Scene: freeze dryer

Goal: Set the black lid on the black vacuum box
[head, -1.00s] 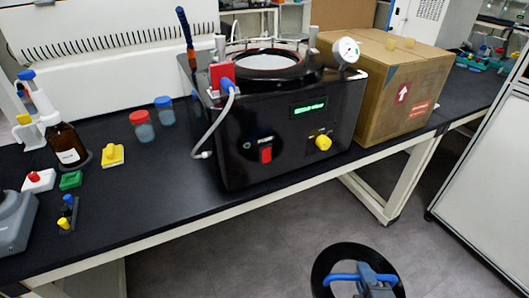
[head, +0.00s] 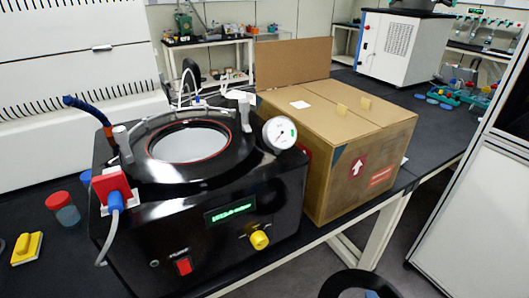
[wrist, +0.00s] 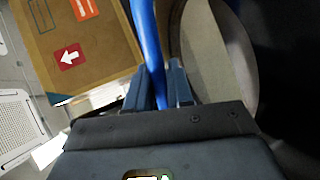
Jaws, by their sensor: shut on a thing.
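The black vacuum box (head: 285,190) stands on the bench at centre-left in the head view. Its round top opening has a thin red ring around it and a pale inside, and nothing covers it. The black lid (head: 333,285) shows at the bottom edge of the head view as a dark ring, partly cut off, in front of the bench and lower than the box top. My gripper (wrist: 160,90) is shut on the lid's blue handle (wrist: 148,35), seen in the wrist view. In the head view the gripper is almost wholly out of frame.
A cardboard box (head: 335,150) with a raised flap stands close right of the vacuum box. A pressure gauge (head: 280,134) and a red block with a hose (head: 112,184) rise beside the opening. A yellow item (head: 27,248) lies at left. White cabinet (head: 465,205) stands at right.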

